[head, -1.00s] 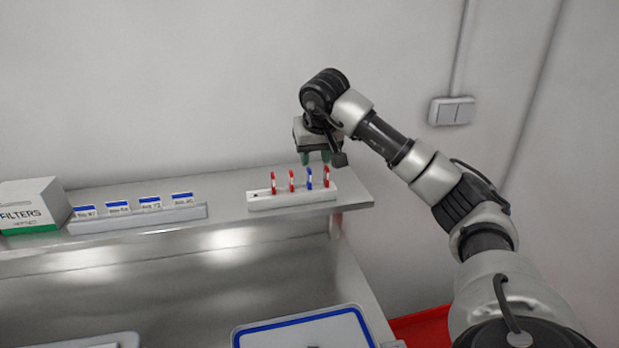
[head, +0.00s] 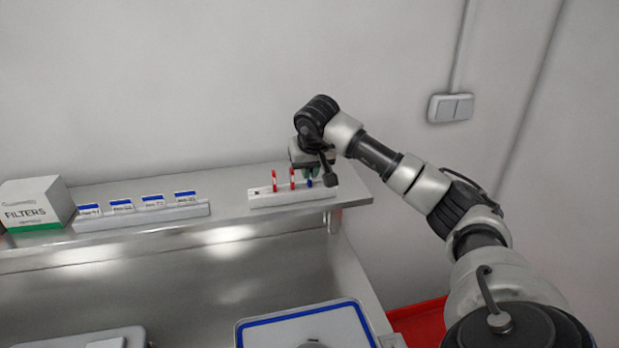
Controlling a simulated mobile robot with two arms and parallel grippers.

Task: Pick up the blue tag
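The blue tag (head: 310,183) stands in a white rack (head: 290,197) on the steel shelf, and only its lower part shows. My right gripper (head: 312,173) is lowered over it from above, and its fingertips reach down around the tag's upper part. Whether the fingers touch the tag or are closed on it cannot be told. Two red tags (head: 274,181) (head: 292,179) stand in the rack to the left. A further red tag at the rack's right end is hidden behind my gripper. My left gripper is not in view.
A white FILTERS box (head: 36,203) stands at the shelf's left. Beside it is a holder (head: 140,216) with several blue-topped cards. The shelf (head: 228,205) is clear between holder and rack. A wall switch (head: 451,108) is at the right. A blue-rimmed tray (head: 300,325) lies below.

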